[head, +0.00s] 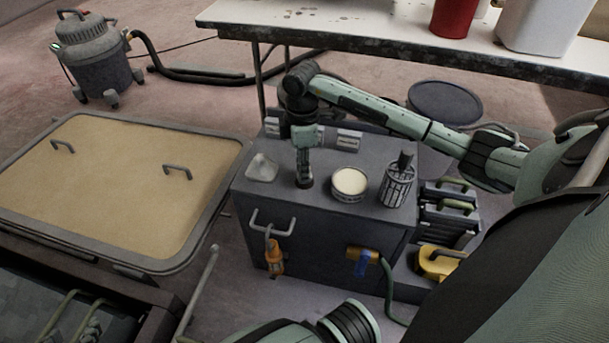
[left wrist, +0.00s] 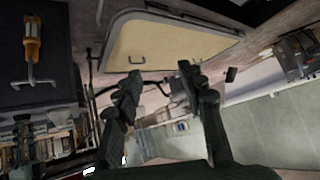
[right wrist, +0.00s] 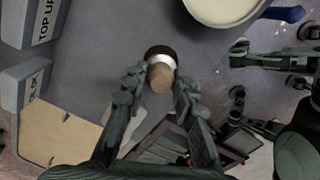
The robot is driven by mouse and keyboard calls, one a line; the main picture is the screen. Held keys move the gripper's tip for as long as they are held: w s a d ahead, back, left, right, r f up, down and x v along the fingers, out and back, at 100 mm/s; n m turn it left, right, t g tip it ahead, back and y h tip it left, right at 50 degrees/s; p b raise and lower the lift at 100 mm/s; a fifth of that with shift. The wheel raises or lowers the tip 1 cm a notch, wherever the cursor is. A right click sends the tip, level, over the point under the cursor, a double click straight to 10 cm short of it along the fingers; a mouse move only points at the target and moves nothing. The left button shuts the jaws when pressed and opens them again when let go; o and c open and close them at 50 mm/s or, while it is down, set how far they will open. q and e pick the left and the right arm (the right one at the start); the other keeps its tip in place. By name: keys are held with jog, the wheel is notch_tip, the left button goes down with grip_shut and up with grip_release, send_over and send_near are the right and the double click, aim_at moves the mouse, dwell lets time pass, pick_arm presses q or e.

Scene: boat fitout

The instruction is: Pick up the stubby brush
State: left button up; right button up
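The stubby brush (right wrist: 160,77) stands upright on the grey cabinet top (head: 325,205), its wooden handle end facing the right wrist camera, with a silver ferrule and dark bristles below. My right gripper (right wrist: 160,82) reaches down over it, with one finger on each side of the handle. The fingers appear closed against the handle's sides. In the head view, this gripper (head: 304,170) largely hides the brush. My left gripper (left wrist: 160,72) is open and empty in the left wrist view, away from the cabinet top.
A tin of cream filler (head: 349,182) and a mesh cup (head: 397,186) stand right of the brush. A pale scraper-like piece (head: 262,166) lies left. Label blocks (head: 349,140) stand behind. An orange tool (head: 274,258) hangs in front. A framed panel (head: 110,185) lies left.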

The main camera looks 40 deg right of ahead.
grip_shut()
jog(key=shift+r, duration=0.45)
jog(key=r, duration=0.3)
jog(key=shift+a+r+p, duration=0.25)
jog(key=shift+r+p, duration=0.05)
jog(key=shift+r, duration=0.05)
pick_arm(q)
jog(key=s+a+f+g+y, duration=0.1)
jog(key=s+a+f+g, duration=0.2)
jog(key=s+a, duration=0.1)
jog(key=shift+s+a+n+y+p, duration=0.3)
jog(key=shift+s+a+p, duration=0.05)
jog(key=shift+s, duration=0.3)
pick_arm(e)
jog(key=a+r, duration=0.6)
jog(key=a, duration=0.5)
jog(key=shift+r, duration=0.2)
jog(key=shift+w+a, duration=0.1)
jog(key=shift+c, duration=0.3)
grip_release()
grip_shut()
